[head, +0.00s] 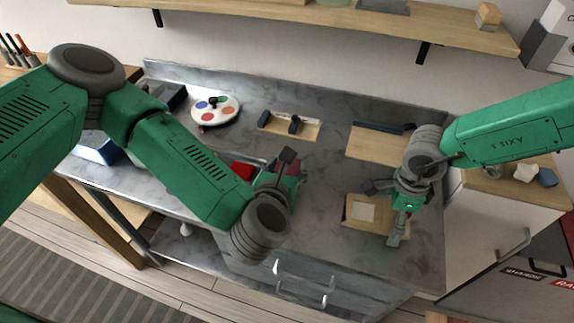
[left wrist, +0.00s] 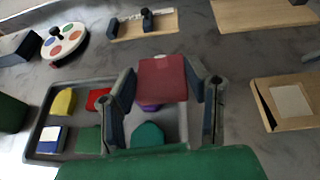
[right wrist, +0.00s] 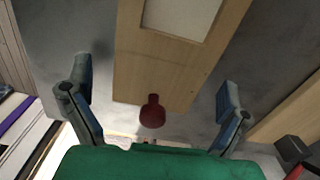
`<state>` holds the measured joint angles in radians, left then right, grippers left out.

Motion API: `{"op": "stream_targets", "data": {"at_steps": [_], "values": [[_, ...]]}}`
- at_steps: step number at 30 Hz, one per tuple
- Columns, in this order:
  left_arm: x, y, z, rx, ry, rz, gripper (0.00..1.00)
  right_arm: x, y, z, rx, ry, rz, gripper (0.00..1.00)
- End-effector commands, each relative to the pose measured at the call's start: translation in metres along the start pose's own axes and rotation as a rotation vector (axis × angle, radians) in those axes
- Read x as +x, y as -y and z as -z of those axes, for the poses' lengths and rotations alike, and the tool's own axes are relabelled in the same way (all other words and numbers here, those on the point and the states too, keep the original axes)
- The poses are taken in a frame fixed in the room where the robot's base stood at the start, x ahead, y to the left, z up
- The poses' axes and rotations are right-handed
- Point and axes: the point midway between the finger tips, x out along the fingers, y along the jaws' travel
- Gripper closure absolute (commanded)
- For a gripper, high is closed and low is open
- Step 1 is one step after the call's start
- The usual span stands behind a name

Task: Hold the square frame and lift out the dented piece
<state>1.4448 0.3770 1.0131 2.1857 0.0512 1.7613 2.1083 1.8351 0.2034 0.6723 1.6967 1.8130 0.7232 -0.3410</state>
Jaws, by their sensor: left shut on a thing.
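The square wooden frame (head: 351,221) lies on the grey worktop with a pale square panel (head: 363,211) in its middle. It also shows at the right of the left wrist view (left wrist: 262,107). My right gripper (head: 387,212) is open at the frame's right end. In the right wrist view its fingers stand apart on either side of the frame (right wrist: 150,70), apparently not touching it. A dark red knob-shaped thing (right wrist: 152,112) shows at the frame's near end. My left gripper (left wrist: 163,90) is shut on a dark red block (left wrist: 162,75), above a tray. I cannot make out a dent.
The grey tray (left wrist: 72,85) has compartments with several coloured pieces. Worktop between tray and frame is clear.

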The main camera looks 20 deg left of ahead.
Motion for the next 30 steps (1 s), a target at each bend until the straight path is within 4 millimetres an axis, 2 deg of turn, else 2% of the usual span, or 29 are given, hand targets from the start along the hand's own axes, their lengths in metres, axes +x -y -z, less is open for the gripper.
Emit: {"op": "stream_targets", "data": {"at_steps": [8,11,21,27,30], "values": [[0.0,0.0,0.0,0.0,0.0,0.0,1.0,-0.006,0.001,0.0,0.0,0.0,0.001,0.02],[0.0,0.0,0.0,0.0,0.001,0.0,1.0,-0.021,0.001,0.0,0.001,0.002,0.003,0.02],[0.0,0.0,0.0,0.0,0.001,0.0,1.0,-0.091,0.002,0.0,0.0,0.002,0.002,0.02],[0.0,0.0,0.0,0.0,0.0,0.0,1.0,-0.114,0.002,0.0,0.001,0.001,0.0,0.02],[0.0,0.0,0.0,0.0,0.0,0.0,1.0,-0.118,0.001,0.0,0.0,0.0,-0.002,0.02]]}}
